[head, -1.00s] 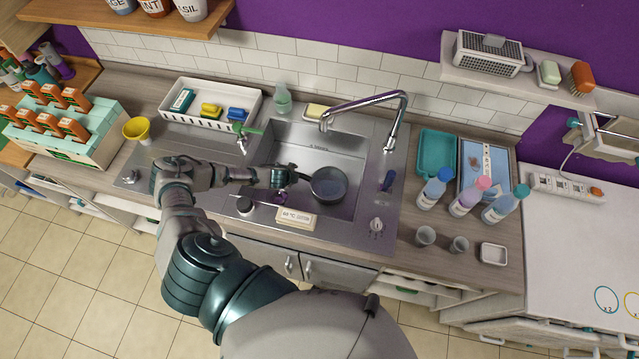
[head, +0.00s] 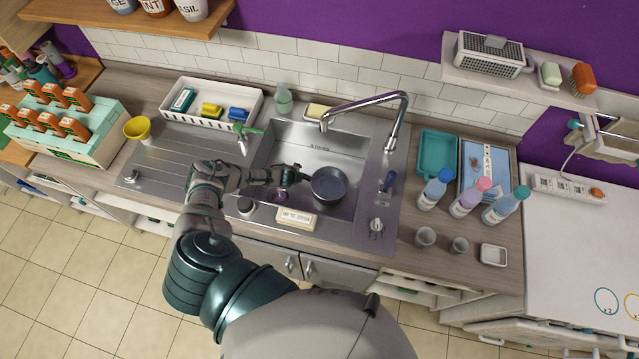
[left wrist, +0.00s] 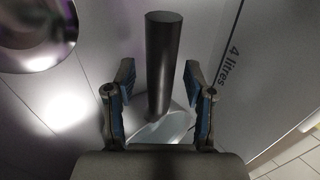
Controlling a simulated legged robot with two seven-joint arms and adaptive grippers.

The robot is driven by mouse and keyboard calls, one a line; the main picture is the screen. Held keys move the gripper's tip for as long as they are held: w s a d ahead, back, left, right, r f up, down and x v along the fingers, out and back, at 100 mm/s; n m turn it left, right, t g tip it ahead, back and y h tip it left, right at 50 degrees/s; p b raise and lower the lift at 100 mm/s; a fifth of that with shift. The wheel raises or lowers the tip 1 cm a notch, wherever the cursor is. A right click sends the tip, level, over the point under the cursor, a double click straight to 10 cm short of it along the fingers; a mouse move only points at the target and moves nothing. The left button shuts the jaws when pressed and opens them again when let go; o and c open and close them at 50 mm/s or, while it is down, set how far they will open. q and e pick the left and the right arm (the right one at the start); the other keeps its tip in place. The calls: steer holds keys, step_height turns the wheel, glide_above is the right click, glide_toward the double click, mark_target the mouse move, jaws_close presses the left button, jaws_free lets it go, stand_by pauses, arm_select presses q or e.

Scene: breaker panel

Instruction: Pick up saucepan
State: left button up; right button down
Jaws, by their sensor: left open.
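The dark saucepan (head: 329,185) is in the metal sink basin (head: 316,140), its handle pointing left toward my left gripper. My left gripper (head: 294,174) is at the handle, above the left part of the basin. In the left wrist view, the dark handle (left wrist: 163,65) stands between the two open fingers of the left gripper (left wrist: 158,95), with a visible gap on each side. My right gripper is not in view.
A curved tap (head: 395,125) rises behind and right of the saucepan. A green-handled tap (head: 243,132) stands left of the basin. A labelled cream block (head: 296,218) lies on the front rim. Bottles (head: 468,196) and grey cups (head: 425,237) stand to the right.

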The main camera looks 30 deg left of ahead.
arm_select(q)
steer(key=shift+d, duration=0.1)
jaws_close()
steer(key=shift+w+r, duration=0.1)
steer(key=shift+w, duration=0.05)
steer(key=shift+r, duration=0.15)
